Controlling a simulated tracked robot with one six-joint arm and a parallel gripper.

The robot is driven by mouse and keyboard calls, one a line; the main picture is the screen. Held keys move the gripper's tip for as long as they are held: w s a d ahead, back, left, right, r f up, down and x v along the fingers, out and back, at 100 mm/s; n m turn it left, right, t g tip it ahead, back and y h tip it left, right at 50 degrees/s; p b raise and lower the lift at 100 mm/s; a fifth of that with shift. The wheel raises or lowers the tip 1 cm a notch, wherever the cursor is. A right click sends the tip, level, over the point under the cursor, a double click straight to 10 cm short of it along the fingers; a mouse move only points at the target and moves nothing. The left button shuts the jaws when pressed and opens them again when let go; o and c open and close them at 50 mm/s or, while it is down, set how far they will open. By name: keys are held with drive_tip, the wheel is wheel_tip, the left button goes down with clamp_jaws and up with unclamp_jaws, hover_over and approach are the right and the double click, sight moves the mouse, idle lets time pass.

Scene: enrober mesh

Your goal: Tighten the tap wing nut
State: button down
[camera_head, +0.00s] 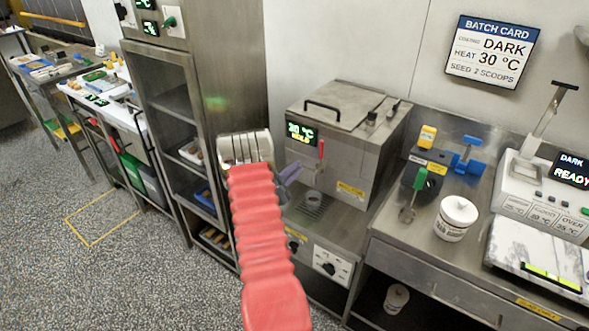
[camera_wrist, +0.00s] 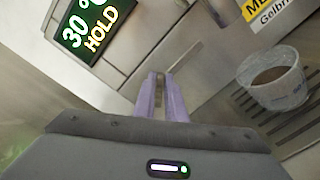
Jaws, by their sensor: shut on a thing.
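The melter (camera_head: 345,130) is a steel box with a lid and a green display reading 30 °C HOLD. The display also shows in the wrist view (camera_wrist: 88,28). My gripper (camera_head: 291,174), with purple fingers, is at the melter's front, left of the red-handled lever (camera_head: 321,150). In the wrist view my gripper (camera_wrist: 160,80) is shut on the tap wing nut (camera_wrist: 185,57). A thin grey piece of it shows past the fingertips, and the rest is hidden between and behind them. The nut cannot be made out in the head view.
A small cup with brown contents stands on the slotted drip grate to the right, in the wrist view (camera_wrist: 275,82) and below the melter's front (camera_head: 313,198). A white tub (camera_head: 456,218) and a green-handled tool (camera_head: 414,190) are on the right bench. A tall cabinet (camera_head: 185,110) stands left.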

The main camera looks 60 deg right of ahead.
drive_tip(key=m, duration=0.1)
drive_tip(key=f+m, duration=0.1)
drive_tip(key=m, duration=0.1)
drive_tip(key=shift+s+f+m, duration=0.1)
drive_tip(key=shift+s+m, duration=0.2)
drive_tip(key=shift+s, duration=0.1)
drive_tip(key=shift+f+m, duration=0.15)
drive_tip(key=shift+m, duration=0.65)
drive_tip(key=shift+f+m, duration=0.15)
drive_tip(key=shift+m, duration=0.65)
drive_tip(key=c, duration=1.8)
unclamp_jaws()
drive_tip(key=shift+r, duration=0.1)
drive_tip(key=shift+c, duration=0.2)
drive_tip(key=shift+w+r, duration=0.1)
drive_tip(key=shift+a, duration=0.15)
drive_tip(key=shift+w+a, duration=0.15)
drive_tip(key=shift+a, duration=0.1)
drive_tip(key=a, duration=0.4)
drive_tip(key=w+a, duration=0.1)
drive_tip(key=a, duration=0.3)
drive_tip(key=w+a, duration=0.1)
drive_tip(key=a, duration=0.4)
